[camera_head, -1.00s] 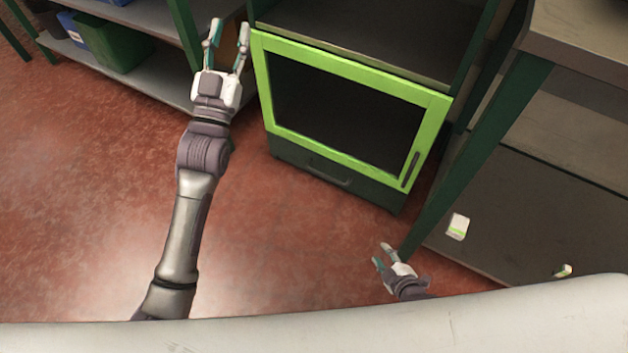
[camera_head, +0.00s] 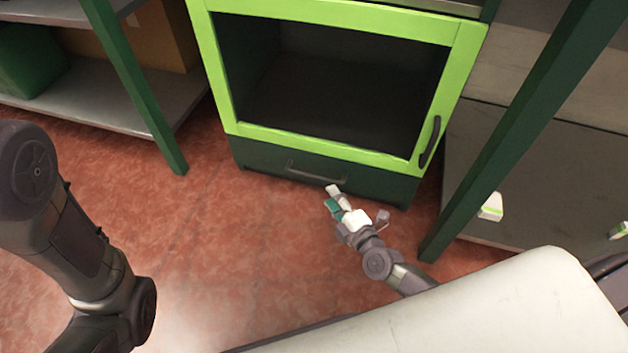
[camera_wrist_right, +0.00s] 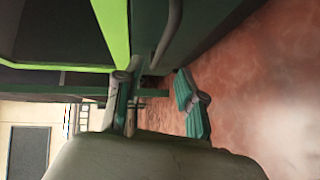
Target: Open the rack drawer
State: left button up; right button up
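The rack drawer (camera_head: 265,160) is a dark green front at the bottom of the rack, below the light green framed door (camera_head: 310,150). It looks shut. Its dark bar handle (camera_head: 316,174) runs across the middle and shows at the top of the right wrist view (camera_wrist_right: 170,30). My right gripper (camera_head: 336,198) is just in front of the drawer, near the handle's right end. In the right wrist view my right gripper (camera_wrist_right: 157,98) has its fingers spread and nothing between them; the handle lies beyond the fingertips. My left gripper is out of view; only my left arm shows.
The door's vertical handle (camera_head: 430,142) is at its right side. A dark green post (camera_head: 510,130) stands right of the rack, with small white boxes (camera_head: 490,207) on a low shelf behind. Shelving (camera_head: 110,95) stands left. The red floor before the drawer is clear.

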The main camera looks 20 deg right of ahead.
aim_at(316, 176)
jog(key=shift+b+x, duration=1.9)
jog(key=shift+x, duration=2.95)
jog(key=shift+c, duration=0.2)
jog(key=shift+f, duration=0.1)
grip_shut()
